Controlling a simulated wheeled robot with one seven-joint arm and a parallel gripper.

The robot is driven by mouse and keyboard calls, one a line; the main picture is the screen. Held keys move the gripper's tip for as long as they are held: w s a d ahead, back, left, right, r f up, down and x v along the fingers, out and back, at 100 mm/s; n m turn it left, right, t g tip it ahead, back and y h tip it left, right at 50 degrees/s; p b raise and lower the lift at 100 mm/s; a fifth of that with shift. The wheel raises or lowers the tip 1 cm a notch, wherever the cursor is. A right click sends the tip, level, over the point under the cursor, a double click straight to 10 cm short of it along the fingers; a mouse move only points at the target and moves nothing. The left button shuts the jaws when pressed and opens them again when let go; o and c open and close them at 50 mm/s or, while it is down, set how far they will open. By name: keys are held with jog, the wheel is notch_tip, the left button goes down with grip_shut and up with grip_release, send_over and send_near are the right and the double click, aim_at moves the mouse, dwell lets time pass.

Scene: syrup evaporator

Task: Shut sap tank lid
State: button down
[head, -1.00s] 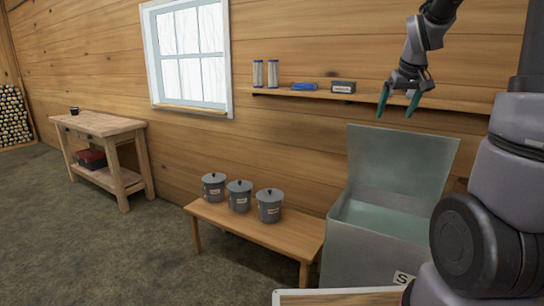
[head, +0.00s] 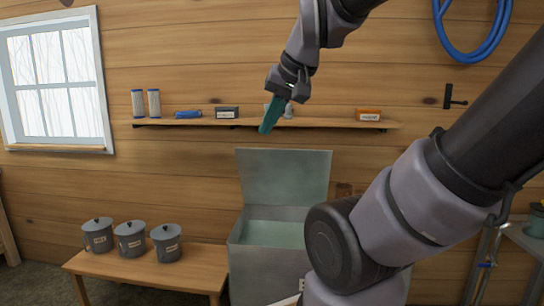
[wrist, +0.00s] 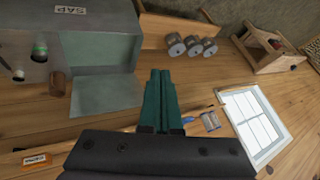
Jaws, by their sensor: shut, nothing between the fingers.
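The grey metal sap tank (head: 258,272) stands against the wooden wall with its lid (head: 285,176) raised, tilted upright along the tank's back edge. Pale liquid shows inside the tank. In the wrist view the tank (wrist: 105,28) carries a SAP label, and the open lid (wrist: 105,95) shows beside it. My gripper (head: 268,126) is above the lid, in front of the wall shelf, with its green fingers together and empty. The fingers also show in the wrist view (wrist: 161,78). My arm hides the tank's right front.
A bench (head: 205,265) with lidded grey pails (head: 130,239) stands left of the tank. A wall shelf (head: 340,124) with small boxes and filters runs behind my gripper. A blue hose (head: 470,50) hangs at upper right. A side table (head: 524,240) stands at far right.

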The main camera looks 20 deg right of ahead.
jog(key=w+d+r+m+h, duration=0.1)
jog(key=w+d+h, duration=0.1)
jog(key=w+d, duration=0.85)
jog(key=w+d+r+m+h, duration=0.1)
jog(key=w+d, duration=0.5)
jog(key=w, duration=1)
jog(key=w+d+f+h, duration=0.1)
jog(key=w+d+f, duration=0.6)
jog(key=d, duration=0.2)
jog(key=w+d+f+h, duration=0.1)
jog(key=w+d+f, duration=0.6)
jog(key=d, duration=0.1)
jog(key=w+d+f+h, duration=0.1)
jog(key=w+d+f, duration=0.6)
jog(key=w+d, duration=0.1)
jog(key=shift+w+d+f, duration=0.1)
jog(key=shift+d+f, duration=0.05)
jog(key=shift+d, duration=0.65)
